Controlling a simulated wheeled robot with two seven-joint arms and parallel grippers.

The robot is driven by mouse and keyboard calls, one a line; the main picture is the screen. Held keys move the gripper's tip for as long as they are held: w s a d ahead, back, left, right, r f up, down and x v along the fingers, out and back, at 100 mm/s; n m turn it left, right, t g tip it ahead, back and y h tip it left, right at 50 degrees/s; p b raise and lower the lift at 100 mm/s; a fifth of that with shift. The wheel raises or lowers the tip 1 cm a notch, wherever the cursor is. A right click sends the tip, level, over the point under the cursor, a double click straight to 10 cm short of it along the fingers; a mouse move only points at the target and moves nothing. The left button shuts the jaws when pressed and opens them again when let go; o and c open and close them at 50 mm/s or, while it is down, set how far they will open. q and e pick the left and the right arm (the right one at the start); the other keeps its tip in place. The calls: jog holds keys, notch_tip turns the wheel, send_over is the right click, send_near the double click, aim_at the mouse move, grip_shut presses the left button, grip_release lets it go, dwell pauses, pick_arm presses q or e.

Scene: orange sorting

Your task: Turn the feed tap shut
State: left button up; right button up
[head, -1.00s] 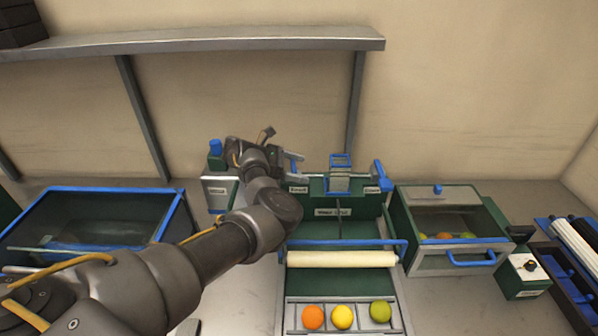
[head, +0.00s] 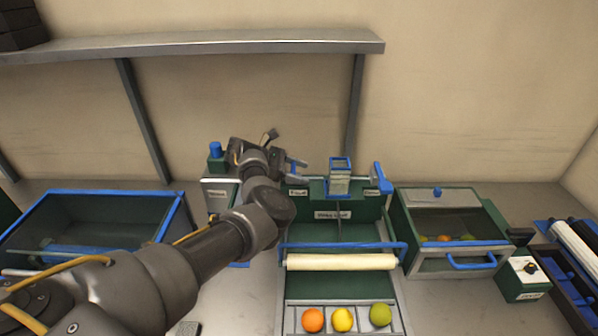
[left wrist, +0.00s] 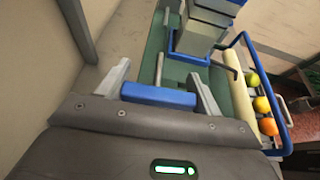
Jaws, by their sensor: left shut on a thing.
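My left gripper (left wrist: 160,88) is shut on a blue handle (left wrist: 158,96), which lies crosswise between its two fingers in the left wrist view. I take this as the tap's handle. In the head view my left gripper sits at the left end of the green sorting unit (head: 362,210), and my wrist hides most of the held handle. A second blue lever (head: 382,178) stands upright at the unit's right end. A grey block with a blue-rimmed top (head: 340,180) stands between them. The small labels are too blurred to read surely. My right gripper is not in view.
A blue-rimmed bin (head: 60,192) stands left. A lidded box (head: 455,270) stands right. A shelf (head: 200,43) hangs above.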

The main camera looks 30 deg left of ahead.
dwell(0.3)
pick_arm(q)
jog(key=o, duration=0.9)
jog(key=shift+o, duration=0.4)
jog(key=shift+a+r, duration=0.1)
jog(key=shift+s+a+r+p, duration=0.15)
jog(key=shift+a+p, duration=0.15)
jog(key=p+v, duration=0.8)
jog(key=v, duration=0.2)
